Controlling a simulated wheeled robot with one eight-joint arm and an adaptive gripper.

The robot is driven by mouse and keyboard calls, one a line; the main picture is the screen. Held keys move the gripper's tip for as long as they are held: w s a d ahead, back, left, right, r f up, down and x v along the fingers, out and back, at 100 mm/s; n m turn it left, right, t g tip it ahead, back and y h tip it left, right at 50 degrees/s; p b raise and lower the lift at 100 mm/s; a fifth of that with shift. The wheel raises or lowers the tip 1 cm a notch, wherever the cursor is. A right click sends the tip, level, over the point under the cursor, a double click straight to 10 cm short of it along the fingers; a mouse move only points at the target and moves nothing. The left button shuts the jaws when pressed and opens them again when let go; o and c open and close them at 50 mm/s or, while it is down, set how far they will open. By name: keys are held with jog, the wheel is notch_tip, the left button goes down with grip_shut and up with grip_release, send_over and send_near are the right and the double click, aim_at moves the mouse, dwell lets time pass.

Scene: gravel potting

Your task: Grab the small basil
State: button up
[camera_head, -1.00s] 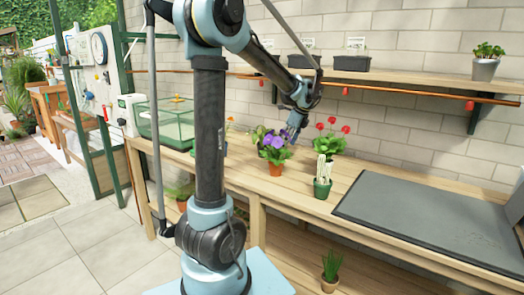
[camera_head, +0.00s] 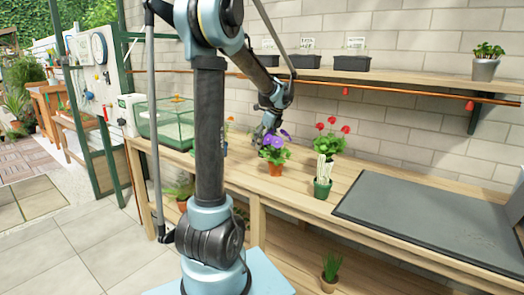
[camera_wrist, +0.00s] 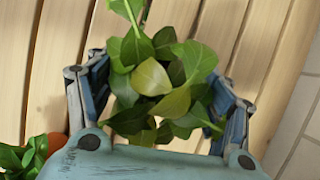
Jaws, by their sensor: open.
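A leafy green plant that looks like the small basil (camera_wrist: 150,78) fills the middle of the wrist view, with broad smooth leaves. Its pot is hidden under the leaves. My gripper (camera_wrist: 157,70) is open, with one finger on each side of the leaves; I cannot tell whether they touch. In the head view my gripper (camera_head: 264,134) is low over the bench, just behind and left of a purple-flowered plant (camera_head: 275,153) in a terracotta pot. The basil cannot be made out there.
A red-flowered plant (camera_head: 328,143) and a potted cactus (camera_head: 322,178) stand to the right on the wooden bench (camera_head: 290,195). A dark grey mat (camera_head: 430,220) lies further right. A glass case (camera_head: 165,125) stands left. Another plant (camera_wrist: 18,160) shows at the wrist view's lower left.

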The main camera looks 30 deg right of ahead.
jog(key=shift+x, duration=1.65)
jog(key=c, duration=1.3)
